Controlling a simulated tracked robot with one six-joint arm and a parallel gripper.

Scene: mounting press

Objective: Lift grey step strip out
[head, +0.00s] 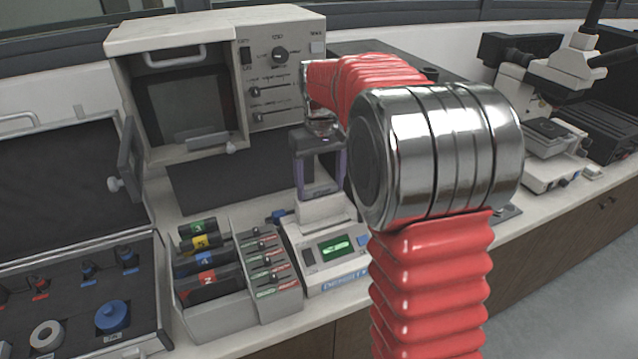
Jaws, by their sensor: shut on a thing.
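My gripper (320,192) points down, with its dark body and purple-edged fingers above the white raised block (324,211) of a small bench device (322,285) with a lit green display. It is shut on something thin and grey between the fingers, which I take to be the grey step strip. The strip is too small and too covered by the fingers to make out its edges. I cannot tell whether its lower end is still inside the device or clear of it.
Left of the device stand a rack of labelled slots (265,262) and numbered black cartridges (205,262). An open case (70,330) lies far left. A cream press cabinet (225,65) stands behind, with a dark mat before it. A microscope (555,95) stands right.

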